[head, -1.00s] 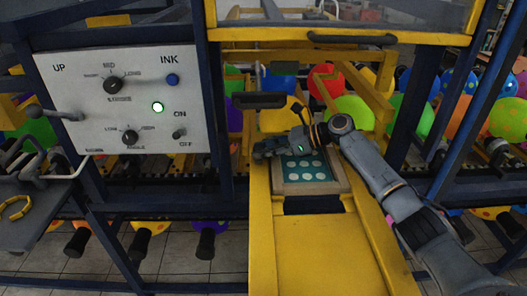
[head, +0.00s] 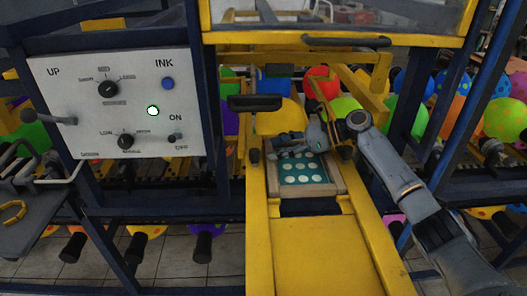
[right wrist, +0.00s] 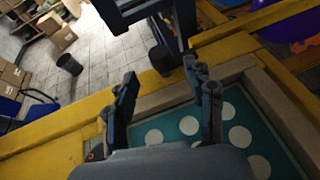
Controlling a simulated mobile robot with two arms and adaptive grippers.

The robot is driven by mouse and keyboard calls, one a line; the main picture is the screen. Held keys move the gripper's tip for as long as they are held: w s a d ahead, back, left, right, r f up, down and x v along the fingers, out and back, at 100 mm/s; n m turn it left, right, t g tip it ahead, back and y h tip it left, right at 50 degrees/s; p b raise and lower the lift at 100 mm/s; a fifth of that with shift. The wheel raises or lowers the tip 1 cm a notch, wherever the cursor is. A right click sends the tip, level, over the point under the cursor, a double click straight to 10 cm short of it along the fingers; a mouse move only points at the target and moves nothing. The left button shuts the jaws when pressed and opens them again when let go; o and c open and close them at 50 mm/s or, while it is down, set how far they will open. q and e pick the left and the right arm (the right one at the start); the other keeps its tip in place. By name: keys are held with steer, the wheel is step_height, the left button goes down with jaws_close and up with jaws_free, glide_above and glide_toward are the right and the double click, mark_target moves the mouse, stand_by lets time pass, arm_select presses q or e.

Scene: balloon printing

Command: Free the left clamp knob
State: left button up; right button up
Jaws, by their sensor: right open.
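The left clamp knob (head: 254,156) is a small dark knob on the left yellow rail, beside the framed printing plate (head: 320,190) with its teal face and pale dots. A dark round knob (right wrist: 160,58) also shows in the right wrist view, on the yellow rail beyond the fingertips. My right gripper (head: 274,147) is over the far left part of the plate, just right of the knob. In the right wrist view my right gripper (right wrist: 160,88) has its two fingers apart with nothing between them; the knob is apart from them. My left gripper is not in view.
A control panel (head: 118,105) with dials and a lit green lamp stands at the left. A dark handle (head: 255,102) and yellow bars (head: 375,85) are behind and above the plate. Balloons hang behind. The yellow bed (head: 315,255) in front is clear.

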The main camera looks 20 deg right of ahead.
steer(key=v, duration=0.6)
steer(key=shift+s+d, duration=0.1)
stand_by(0.3)
